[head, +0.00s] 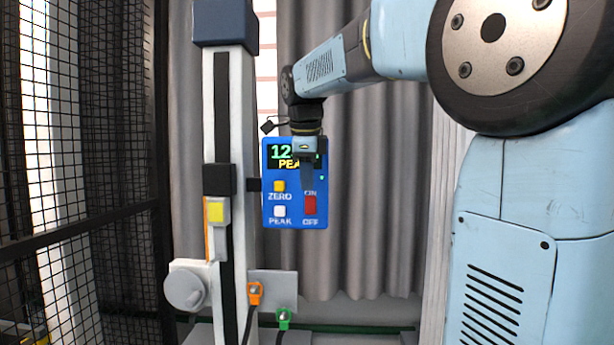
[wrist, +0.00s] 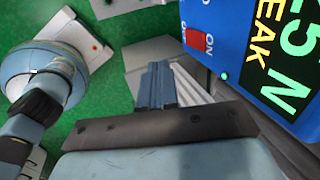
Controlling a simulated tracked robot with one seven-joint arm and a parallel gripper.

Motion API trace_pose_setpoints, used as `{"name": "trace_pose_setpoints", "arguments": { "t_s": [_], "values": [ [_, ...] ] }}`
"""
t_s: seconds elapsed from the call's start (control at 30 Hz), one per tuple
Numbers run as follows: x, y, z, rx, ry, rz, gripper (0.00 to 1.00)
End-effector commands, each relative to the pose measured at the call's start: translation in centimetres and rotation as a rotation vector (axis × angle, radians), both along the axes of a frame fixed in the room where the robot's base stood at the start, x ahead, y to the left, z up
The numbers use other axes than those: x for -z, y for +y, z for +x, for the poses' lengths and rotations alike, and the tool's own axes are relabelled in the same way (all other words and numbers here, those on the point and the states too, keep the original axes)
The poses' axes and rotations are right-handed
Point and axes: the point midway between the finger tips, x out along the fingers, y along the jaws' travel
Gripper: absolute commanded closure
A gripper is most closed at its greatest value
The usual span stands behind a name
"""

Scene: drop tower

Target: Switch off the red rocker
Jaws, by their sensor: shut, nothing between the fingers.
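The red rocker (head: 310,206) sits at the lower right of a blue meter box (head: 270,215), between the labels ON and OFF. I cannot tell which way it is tipped. In the wrist view the rocker (wrist: 197,41) shows near the top, partly cut by the box's angle. A small green light (wrist: 224,77) glows beside it. My gripper (head: 307,183) points down in front of the box, just above the rocker, and covers part of the display. In the wrist view its fingers (wrist: 155,70) are together and empty, apart from the rocker.
Yellow ZERO (head: 279,186) and white PEAK (head: 279,211) buttons sit left of the rocker. A white column (head: 240,120) with a black rail stands left of the box. Black mesh (head: 90,150) is at far left, a grey curtain (head: 375,200) behind.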

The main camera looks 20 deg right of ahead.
Motion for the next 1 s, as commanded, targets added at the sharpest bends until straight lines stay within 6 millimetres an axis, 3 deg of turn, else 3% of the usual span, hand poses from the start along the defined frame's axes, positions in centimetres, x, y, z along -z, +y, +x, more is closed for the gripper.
{"name": "trace_pose_setpoints", "arguments": {
  "t_s": [0.4,0.7,1.0],
  "values": [
    [6.8,-1.0,2.3,0.000,0.002,0.001,1.00],
    [7.1,-2.2,5.2,0.000,0.000,0.000,1.00],
    [7.1,-2.4,5.6,0.000,0.000,0.000,1.00]
  ]
}}
